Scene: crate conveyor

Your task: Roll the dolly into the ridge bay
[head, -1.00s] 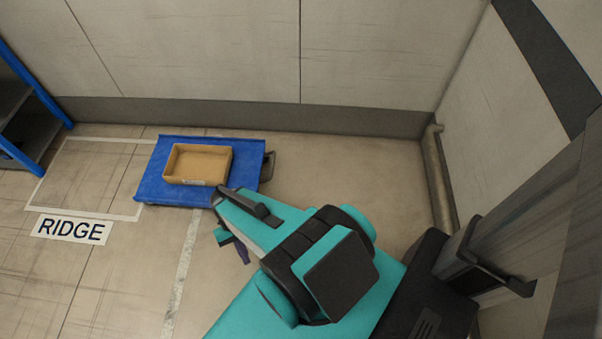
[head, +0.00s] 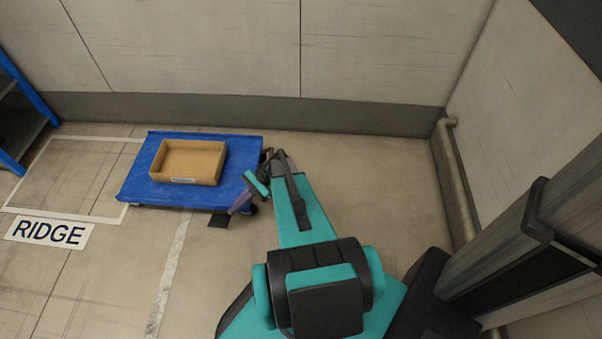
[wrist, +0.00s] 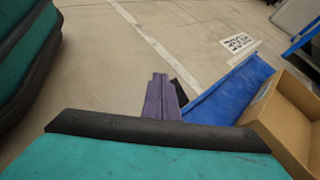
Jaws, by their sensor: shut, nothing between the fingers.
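The blue dolly (head: 134,180) stands on the floor with a shallow cardboard box (head: 188,181) on it. Its left end reaches the right line of the white-outlined ridge bay (head: 75,180); most of it is outside the bay, to the right. My gripper (head: 241,203) is at the dolly's near right corner, its purple fingers shut and empty. The wrist view shows the fingers (wrist: 162,97) beside the dolly's blue deck (wrist: 228,92). The dolly's handle at its right end is mostly hidden behind my wrist. I cannot tell whether the fingers touch the dolly.
A RIDGE floor label (head: 48,233) lies in front of the bay. A blue-framed shelf (head: 25,125) stands at far left. The back wall (head: 250,110) runs close behind the dolly. A pipe (head: 453,180) runs along the right wall. The bay floor looks clear.

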